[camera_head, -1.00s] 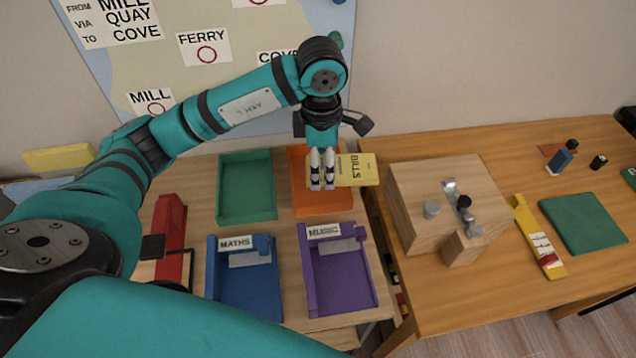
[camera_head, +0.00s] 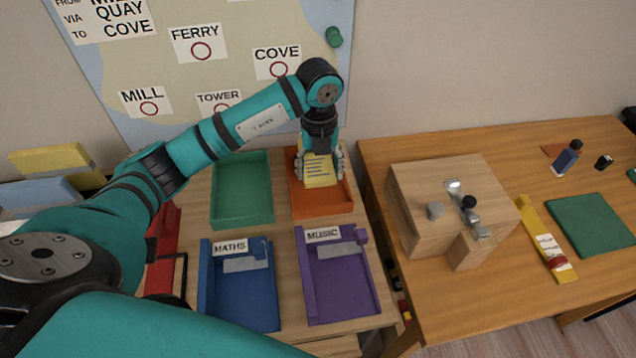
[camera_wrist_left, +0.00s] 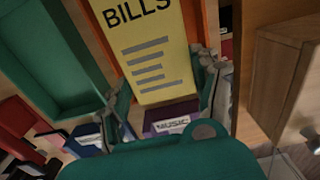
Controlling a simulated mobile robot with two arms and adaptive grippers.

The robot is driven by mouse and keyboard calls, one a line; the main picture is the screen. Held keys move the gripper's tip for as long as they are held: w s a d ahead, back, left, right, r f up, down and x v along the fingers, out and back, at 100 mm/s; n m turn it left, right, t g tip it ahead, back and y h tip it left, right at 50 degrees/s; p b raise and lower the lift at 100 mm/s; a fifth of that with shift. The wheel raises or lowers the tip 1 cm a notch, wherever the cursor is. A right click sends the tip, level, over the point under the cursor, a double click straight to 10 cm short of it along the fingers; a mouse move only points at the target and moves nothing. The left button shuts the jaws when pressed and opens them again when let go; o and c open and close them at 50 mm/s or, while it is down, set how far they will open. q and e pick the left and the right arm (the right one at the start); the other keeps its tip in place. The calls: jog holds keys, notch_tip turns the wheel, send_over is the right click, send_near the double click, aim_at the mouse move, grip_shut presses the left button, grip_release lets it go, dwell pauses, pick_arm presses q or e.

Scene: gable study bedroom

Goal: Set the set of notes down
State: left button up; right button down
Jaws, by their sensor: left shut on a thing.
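The set of notes (camera_head: 320,173) is a yellow pad with printed lines. Its BILLS heading shows in the left wrist view (camera_wrist_left: 158,60). My left gripper (camera_head: 319,165) is shut on it, with one finger at each side edge. The notes are over the orange tray (camera_head: 325,211), inside its outline in the head view; I cannot tell whether they touch its floor. In the left wrist view the orange rim shows beside and behind the notes. My right gripper is not in view.
A green tray (camera_head: 243,216) stands left of the orange one. The blue MATHS tray (camera_head: 240,300) and purple MUSIC tray (camera_head: 342,290) stand in front. A wooden block with metal fittings (camera_head: 440,195) is on the desk to the right. A map board (camera_head: 230,50) hangs behind.

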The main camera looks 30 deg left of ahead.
aim_at(319, 194)
pick_arm(q)
jog(key=shift+f, duration=3.15)
jog(key=shift+f, duration=0.1)
jog(key=o, duration=1.3)
jog(key=shift+o, duration=0.2)
notch_tip(319, 194, up, 12)
jog(key=shift+r+b, duration=0.15)
jog(key=shift+b, duration=0.2)
